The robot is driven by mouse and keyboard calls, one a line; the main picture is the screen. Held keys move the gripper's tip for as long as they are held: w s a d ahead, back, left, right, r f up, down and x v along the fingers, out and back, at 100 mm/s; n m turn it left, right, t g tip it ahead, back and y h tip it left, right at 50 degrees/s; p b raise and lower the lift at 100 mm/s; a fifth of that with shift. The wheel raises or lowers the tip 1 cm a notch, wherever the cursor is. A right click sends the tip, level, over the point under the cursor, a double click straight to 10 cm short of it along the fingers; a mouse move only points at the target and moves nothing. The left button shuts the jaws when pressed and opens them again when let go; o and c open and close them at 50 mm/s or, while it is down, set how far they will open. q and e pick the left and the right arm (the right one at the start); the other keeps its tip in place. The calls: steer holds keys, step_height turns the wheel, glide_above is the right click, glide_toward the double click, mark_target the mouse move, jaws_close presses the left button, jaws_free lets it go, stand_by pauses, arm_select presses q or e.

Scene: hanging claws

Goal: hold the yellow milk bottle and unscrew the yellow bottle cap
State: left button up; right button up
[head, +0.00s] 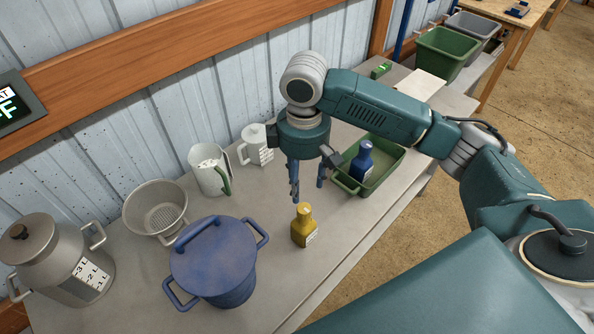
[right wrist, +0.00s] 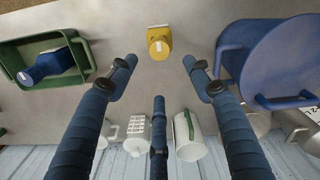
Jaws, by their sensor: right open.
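The yellow milk bottle (head: 303,229) stands upright on the grey table, with its yellow cap (head: 303,209) on top. It also shows in the right wrist view (right wrist: 159,46), beyond the fingertips and roughly midway between the two outer fingers. My right gripper (head: 308,188) hangs above the table just behind the bottle, fingers pointing down. In the right wrist view the gripper (right wrist: 159,78) has its blue fingers spread wide with nothing between them. The bottle is apart from the fingers. My left gripper is in neither view.
A blue pot (head: 216,262) stands left of the bottle. A green tray (head: 385,178) holding a blue bottle (head: 362,162) is at right. A colander (head: 157,211), white jugs (head: 209,170) and a large metal can (head: 57,262) line the wall side. Table in front of the bottle is clear.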

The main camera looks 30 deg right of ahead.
glide_above(302, 207)
steer(key=f, duration=0.3)
steer(key=f+p, duration=0.1)
steer(key=shift+s+f, duration=0.25)
steer(key=shift+f, duration=0.05)
step_height(302, 207, down, 4)
steer(key=shift+w+f, duration=0.1)
steer(key=shift+w, duration=0.05)
steer(key=shift+f+p, duration=0.35)
steer(key=shift+f, duration=0.45)
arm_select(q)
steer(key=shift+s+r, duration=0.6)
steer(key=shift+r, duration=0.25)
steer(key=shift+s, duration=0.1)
